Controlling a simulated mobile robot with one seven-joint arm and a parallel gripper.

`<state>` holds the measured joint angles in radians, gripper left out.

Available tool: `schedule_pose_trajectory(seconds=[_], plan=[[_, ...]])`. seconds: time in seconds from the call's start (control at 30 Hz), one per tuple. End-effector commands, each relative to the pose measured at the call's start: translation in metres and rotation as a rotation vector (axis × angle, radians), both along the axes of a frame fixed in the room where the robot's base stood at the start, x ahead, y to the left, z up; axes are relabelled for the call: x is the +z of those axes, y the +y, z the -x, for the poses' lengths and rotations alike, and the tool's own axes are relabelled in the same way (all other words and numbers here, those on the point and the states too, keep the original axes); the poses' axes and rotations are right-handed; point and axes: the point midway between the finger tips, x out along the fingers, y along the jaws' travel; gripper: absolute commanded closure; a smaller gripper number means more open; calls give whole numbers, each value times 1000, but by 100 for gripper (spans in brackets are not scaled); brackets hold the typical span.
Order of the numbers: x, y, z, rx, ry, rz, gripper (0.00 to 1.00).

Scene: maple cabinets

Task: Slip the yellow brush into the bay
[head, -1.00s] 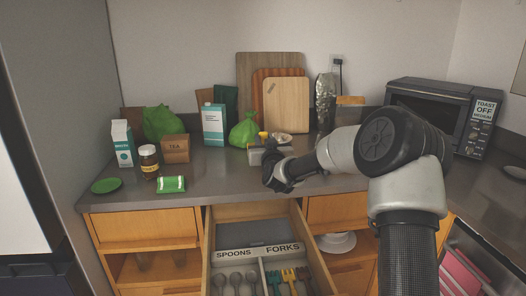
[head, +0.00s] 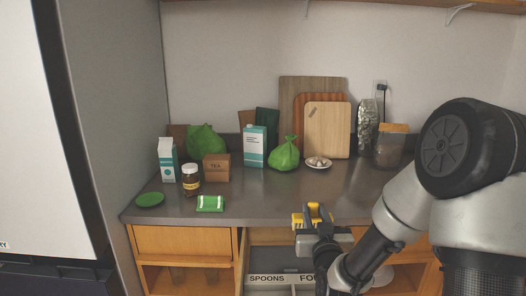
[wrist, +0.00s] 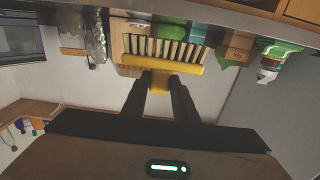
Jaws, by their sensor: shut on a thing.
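The yellow brush (head: 312,214) is held in my gripper (head: 318,224), above the counter's front edge and the open drawer. In the wrist view my gripper's dark fingers (wrist: 162,82) are shut on the handle of the brush (wrist: 165,68). The drawer (head: 283,270) below has compartments labelled SPOONS and, partly hidden by my arm, FORKS. An open cabinet space (head: 180,278) lies at the lower left. I cannot tell which space is the bay.
The counter (head: 255,200) is clear at its front middle. Cutting boards (head: 327,130) lean on the wall.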

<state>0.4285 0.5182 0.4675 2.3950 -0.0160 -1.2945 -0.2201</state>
Motion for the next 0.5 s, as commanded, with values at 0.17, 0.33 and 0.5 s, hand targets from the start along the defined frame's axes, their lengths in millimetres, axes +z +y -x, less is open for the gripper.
schedule_pose_trajectory(seconds=[0.17,0.33,0.5], plan=[[39,-1,0,-1,1,1,100],[86,0,-1,0,2,0,100],[139,0,-1,-1,2,0,100]])
